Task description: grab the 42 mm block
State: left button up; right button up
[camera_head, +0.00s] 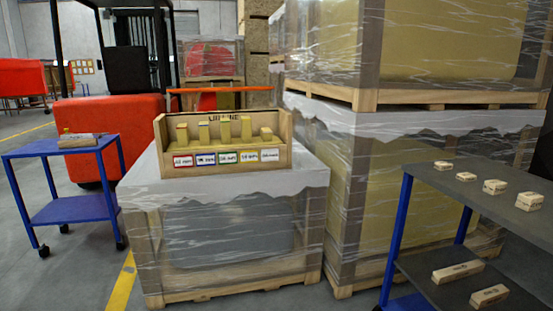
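A wooden rack (166,165) stands on the wrapped crate in the middle of the view. Several upright yellowish blocks of differing heights stand in it, among them a left one (182,134), a tall one (225,129) and a short right one (266,134). Labels with coloured frames run along its front, such as a red-framed one (183,160) at the left; the sizes are too small to read surely. I cannot tell which block is the 42 mm one. Neither of my grippers is in view.
A dark-topped cart (421,173) at right carries several small wooden blocks (495,187), with longer ones (457,271) on its lower shelf. A blue cart (84,209) stands at left by an orange forklift (90,112). Tall wrapped pallets (400,200) stand behind at right.

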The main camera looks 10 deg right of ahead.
aim_at(531, 202)
jog(key=z, duration=1.25)
